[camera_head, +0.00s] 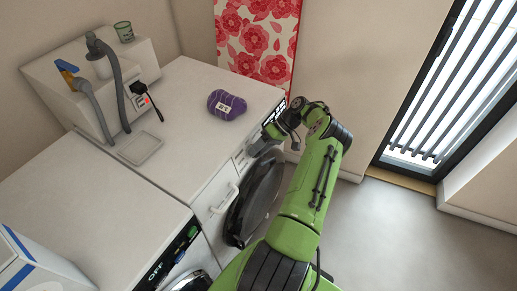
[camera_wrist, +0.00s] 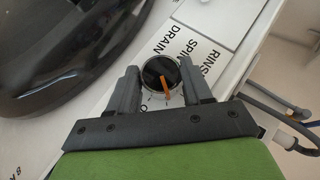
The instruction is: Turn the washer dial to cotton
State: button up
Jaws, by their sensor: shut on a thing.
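The washer dial (camera_wrist: 154,68) is a round dark knob with a light rim and an orange pointer. It sits on the white panel between the fingers of my gripper (camera_wrist: 159,72) in the wrist view. My gripper is shut on the dial, one finger on each side. The orange pointer slants toward the gripper's palm. The labels DRAIN, SPIN and RINSE show beside the dial; other labels are hidden behind the gripper, and I cannot read cotton. In the head view the white washer (camera_head: 213,196) has my arm at its front, and the dial is hidden there.
A dark round door (camera_head: 256,200) is below the panel. A purple bundle (camera_head: 227,104) lies on the washer top. A second machine (camera_head: 90,210) stands in front, with OFF on its display. The floor at right is clear.

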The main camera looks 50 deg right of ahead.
jog(key=shift+d+f+m+t+y+b, duration=0.1)
jog(key=shift+f+m+t+y+b, duration=0.2)
jog(key=shift+y+b, duration=0.35)
jog(key=shift+r, duration=0.2)
jog(key=o, duration=1)
jog(key=shift+o, duration=0.2)
